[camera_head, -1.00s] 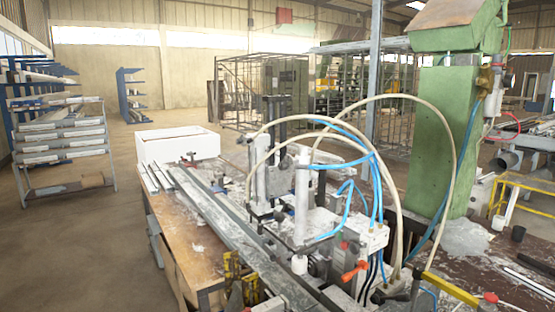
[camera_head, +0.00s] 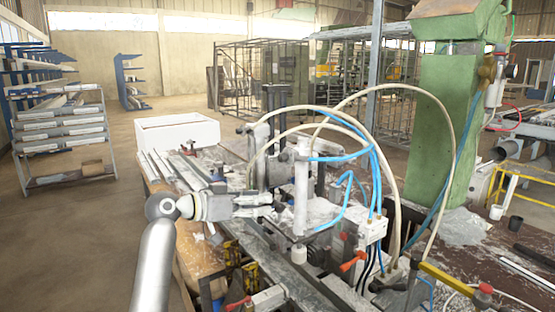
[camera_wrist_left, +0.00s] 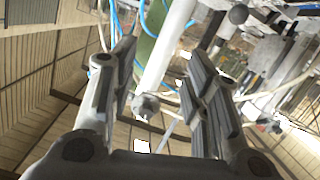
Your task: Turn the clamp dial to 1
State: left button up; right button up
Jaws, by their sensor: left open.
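The profile clamp on the bench has a white upright cylinder (camera_head: 301,195) with a white round end piece (camera_head: 299,254) below it. I cannot make out a numbered dial or its setting. My left gripper (camera_head: 268,205) is open and points right, its tips close to the left of the cylinder. In the left wrist view, the two dark-padded fingers of my left gripper (camera_wrist_left: 158,98) are spread. A white rod (camera_wrist_left: 165,62) with a grey knob-like end (camera_wrist_left: 146,104) shows between and beyond them. I cannot tell whether anything touches. My right gripper is in neither view.
Blue and cream hoses arch over the clamp. A red-handled valve lever (camera_head: 352,262) sits at the front of the clamp. A white box (camera_head: 178,132) stands on the bench's far left. A green column (camera_head: 443,140) rises on the right. Open floor lies left of the bench.

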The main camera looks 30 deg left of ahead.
pick_arm(q)
jog(key=t+h, duration=0.1)
jog(key=t, duration=0.1)
send_near(280, 159)
jog(key=s, duration=0.1)
jog(key=p+x, duration=0.2)
jog(key=x, duration=0.2)
jog(key=p+x, duration=0.3)
jog(key=x, duration=0.2)
jog(key=shift+a+r, duration=0.15)
jog(key=shift+r, duration=0.1)
jog(key=shift+w+f+p, duration=0.2)
jog(key=shift+w+p, duration=0.2)
jog(key=shift+w, duration=0.25)
jog(key=c, duration=0.8)
grip_shut()
